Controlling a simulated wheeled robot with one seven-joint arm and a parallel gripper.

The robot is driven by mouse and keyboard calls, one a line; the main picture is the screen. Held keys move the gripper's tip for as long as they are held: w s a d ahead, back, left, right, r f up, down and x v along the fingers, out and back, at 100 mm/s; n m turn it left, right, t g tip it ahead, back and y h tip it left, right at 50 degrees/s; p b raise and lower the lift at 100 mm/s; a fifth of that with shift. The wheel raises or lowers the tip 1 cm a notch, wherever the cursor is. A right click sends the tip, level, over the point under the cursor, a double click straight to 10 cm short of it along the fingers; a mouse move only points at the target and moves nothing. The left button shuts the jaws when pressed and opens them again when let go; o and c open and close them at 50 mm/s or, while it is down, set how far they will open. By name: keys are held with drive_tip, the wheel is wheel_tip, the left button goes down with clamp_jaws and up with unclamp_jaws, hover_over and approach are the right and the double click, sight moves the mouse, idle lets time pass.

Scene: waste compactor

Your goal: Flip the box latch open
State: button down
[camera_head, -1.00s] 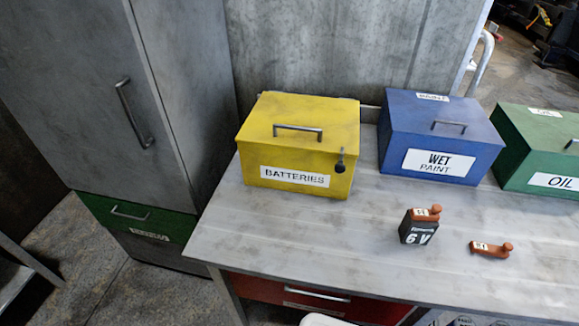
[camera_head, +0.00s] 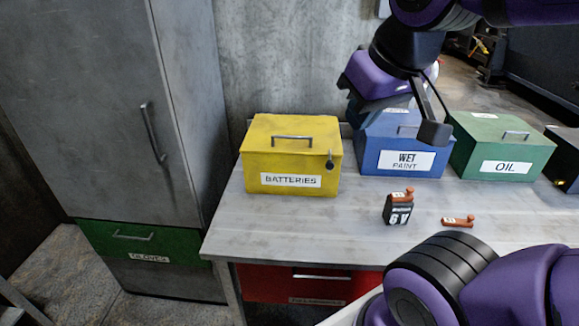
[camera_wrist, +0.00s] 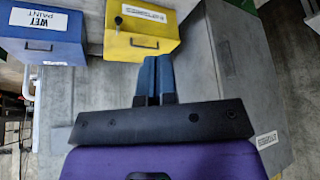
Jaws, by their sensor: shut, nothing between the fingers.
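The yellow box (camera_head: 292,155), labelled BATTERIES, stands on the left end of the workbench with its lid down. Its small dark latch (camera_head: 330,161) hangs on the front face near the upper right corner. The latch also shows as a dark spot on the yellow box in the wrist view (camera_wrist: 118,20). My gripper (camera_head: 434,131) is at the upper right in the head view, overlapping the blue box in the picture and apart from the latch. In the wrist view its blue fingers (camera_wrist: 157,62) are together, empty, with the yellow box beyond them.
A blue WET PAINT box (camera_head: 403,160) and a green OIL box (camera_head: 502,150) stand right of the yellow box. A 6 V battery (camera_head: 398,210) and an orange-brown item (camera_head: 458,222) lie on the workbench (camera_head: 280,225). A grey cabinet (camera_head: 110,110) stands left.

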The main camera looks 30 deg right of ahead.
sight(329, 163)
drive_tip(key=shift+a, duration=0.1)
drive_tip(key=w+d+f+n+g+h, duration=0.1)
drive_tip(key=w+f+n+g+h, duration=0.15)
drive_tip(key=w, duration=0.55)
drive_tip(key=w+d+f+n+g+h, duration=0.1)
drive_tip(key=w+d+f+n+g, duration=0.2)
drive_tip(key=w, duration=0.6)
drive_tip(key=w+f+n+g+h, duration=0.3)
drive_tip(key=w+f+n, duration=0.5)
drive_tip(key=w+f, duration=0.5)
drive_tip(key=shift+w+a+f+h, duration=0.3)
drive_tip(key=shift+w+f+h, duration=0.1)
drive_tip(key=shift+f+h, duration=0.4)
drive_tip(key=d+r+x, duration=0.1)
drive_tip(key=x, duration=1.2)
drive_tip(key=shift+s+d+r, duration=0.2)
drive_tip(key=shift+s+d, duration=0.05)
drive_tip(key=shift+s, duration=0.15)
